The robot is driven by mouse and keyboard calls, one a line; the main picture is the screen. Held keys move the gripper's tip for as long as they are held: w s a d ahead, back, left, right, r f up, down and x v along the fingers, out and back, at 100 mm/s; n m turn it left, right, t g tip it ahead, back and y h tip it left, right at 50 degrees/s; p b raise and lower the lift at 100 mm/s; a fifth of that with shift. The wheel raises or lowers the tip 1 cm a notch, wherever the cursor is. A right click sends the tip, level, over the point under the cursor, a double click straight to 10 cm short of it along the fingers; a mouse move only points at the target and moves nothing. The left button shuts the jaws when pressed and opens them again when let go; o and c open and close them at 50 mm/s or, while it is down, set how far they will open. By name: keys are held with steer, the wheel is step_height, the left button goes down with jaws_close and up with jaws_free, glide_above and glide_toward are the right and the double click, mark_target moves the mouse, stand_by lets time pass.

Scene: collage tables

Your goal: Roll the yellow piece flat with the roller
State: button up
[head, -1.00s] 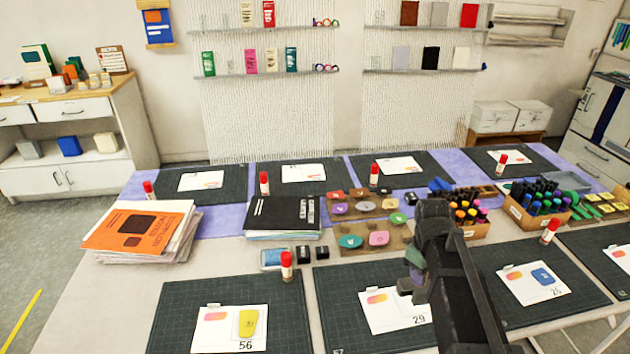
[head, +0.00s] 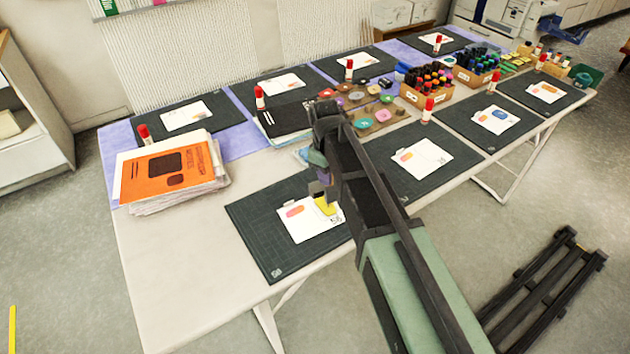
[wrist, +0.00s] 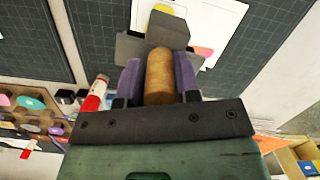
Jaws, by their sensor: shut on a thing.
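The yellow piece (head: 325,205) lies on the right part of a white card (head: 303,227) on the near-left dark mat in the head view. My gripper (head: 320,172) is above the far edge of that card. In the wrist view my gripper (wrist: 158,80) has its purple fingers shut on the roller's wooden handle (wrist: 160,72). A dark grey block at the roller's far end (wrist: 165,28) overlaps the white card (wrist: 215,25) and hides part of it. Whether the roller touches the yellow piece I cannot tell.
A red-capped glue stick (wrist: 93,98) stands close to the gripper in the wrist view. An orange-covered paper stack (head: 170,172) lies on the left, pen boxes (head: 427,92) at the back right. The table's front-left corner is bare.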

mark_target(329, 189)
steer(key=shift+d+f, duration=0.2)
steer(key=shift+f, duration=0.05)
step_height(329, 189, down, 5)
steer(key=b, duration=0.5)
steer(key=shift+s+a+r, duration=0.1)
steer(key=shift+r, duration=0.1)
steer(key=shift+f+b, duration=0.45)
steer(key=shift+b, duration=0.05)
stand_by(0.6)
